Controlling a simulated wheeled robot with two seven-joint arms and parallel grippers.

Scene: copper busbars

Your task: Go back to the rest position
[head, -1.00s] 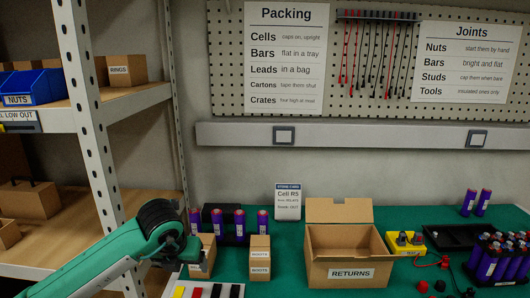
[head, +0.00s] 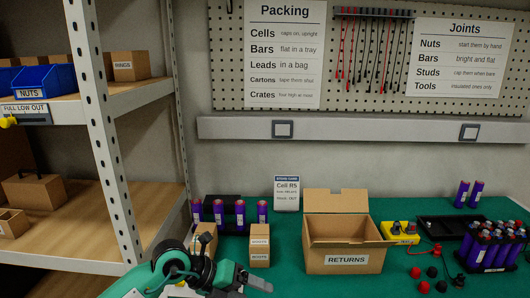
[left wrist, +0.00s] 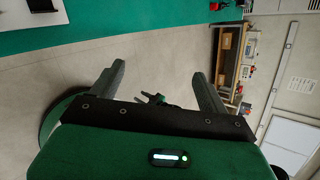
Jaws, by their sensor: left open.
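My left arm comes in at the bottom left of the head view, in front of the green bench. Beyond the fingers are a pale floor and, at the top left, a green surface. My right gripper is not in view. No copper busbar can be made out.
A RETURNS carton (head: 346,261) stands open on the green bench (head: 300,285). Purple cells (head: 219,213) and small cartons (head: 259,245) stand left of it. A yellow block (head: 400,233) and grouped cells (head: 490,247) stand right. A shelf post (head: 106,150) rises beside my arm.

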